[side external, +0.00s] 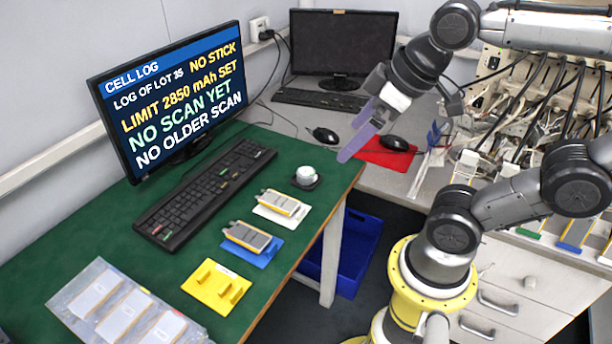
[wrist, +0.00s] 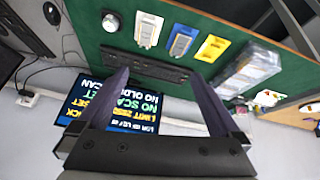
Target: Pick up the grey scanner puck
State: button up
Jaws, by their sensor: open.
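The grey scanner puck (side external: 306,174) sits in a dark round base near the right edge of the green table (side external: 262,290). In the wrist view the puck (wrist: 111,22) shows as a small round shape at the top, left of the cell holders. My gripper (side external: 350,141) is open and empty, with purple fingers. It hangs in the air up and to the right of the puck, apart from it. In the wrist view my fingers (wrist: 157,75) are spread, and the puck lies beyond them, not between them.
White (side external: 266,213), blue (side external: 266,256) and yellow (side external: 228,305) holders stand in front of the puck; the first two hold cells. A keyboard (side external: 210,185) and a monitor (side external: 170,100) reading "NO SCAN YET" are to the left. A bag of cells (side external: 70,292) lies front left.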

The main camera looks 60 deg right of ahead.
jog(key=w+d+r+n+g, duration=0.1)
jog(key=w+d+r, duration=0.15)
jog(key=w, duration=0.55)
jog(key=m+g, duration=0.2)
jog(key=g, duration=0.3)
send_over(306, 171)
notch_tip(306, 171, down, 18)
notch_tip(306, 171, down, 13)
jog(key=c, duration=1.5)
